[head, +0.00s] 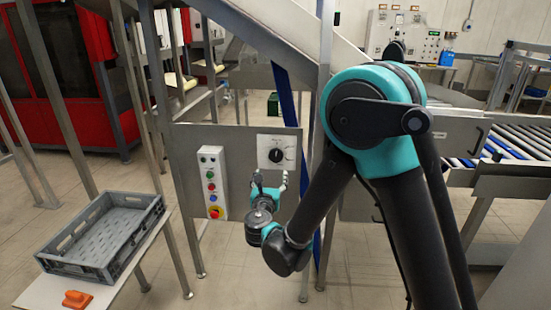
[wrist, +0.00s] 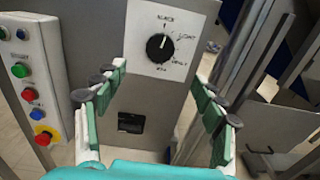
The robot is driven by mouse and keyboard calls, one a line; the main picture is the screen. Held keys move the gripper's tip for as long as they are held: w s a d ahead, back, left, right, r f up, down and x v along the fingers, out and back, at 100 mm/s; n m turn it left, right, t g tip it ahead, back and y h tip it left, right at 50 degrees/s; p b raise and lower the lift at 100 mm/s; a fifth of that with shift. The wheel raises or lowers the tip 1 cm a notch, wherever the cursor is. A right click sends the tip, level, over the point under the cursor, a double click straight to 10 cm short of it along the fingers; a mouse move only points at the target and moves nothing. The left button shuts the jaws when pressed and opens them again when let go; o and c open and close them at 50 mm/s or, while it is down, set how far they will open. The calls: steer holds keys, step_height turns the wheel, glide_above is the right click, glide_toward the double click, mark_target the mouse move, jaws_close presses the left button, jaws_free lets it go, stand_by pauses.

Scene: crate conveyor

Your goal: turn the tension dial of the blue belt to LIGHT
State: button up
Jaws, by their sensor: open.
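The tension dial (head: 276,155) is a round black knob on a white plate, fixed to a grey upright panel (head: 236,150). In the wrist view the dial (wrist: 159,47) is ringed by small printed labels; one at its upper right looks like LIGHT. The knob's pointer seems to be near the top, but I cannot read its setting surely. My gripper (head: 270,181) is open and empty, just below and in front of the dial. In the wrist view its fingers (wrist: 160,75) stand apart, below the knob and not touching it. A blue belt (head: 284,100) slants down behind the panel.
A white button box (head: 211,182) with coloured buttons and a red stop knob is left of the dial. A metal post (head: 323,90) stands close on the right. A grey crate (head: 108,232) and orange object (head: 77,299) lie on the left table.

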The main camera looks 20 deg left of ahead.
mark_target(276, 157)
steer(key=x, duration=1.3)
steer(key=shift+w+d, duration=0.1)
steer(key=shift+w, duration=0.15)
steer(key=shift+c, duration=0.4)
steer(key=c, duration=1.1)
steer(key=shift+m, duration=0.4)
steer(key=m, duration=0.4)
steer(key=shift+m, duration=0.3)
steer(key=m, duration=0.4)
steer(key=shift+m, duration=0.4)
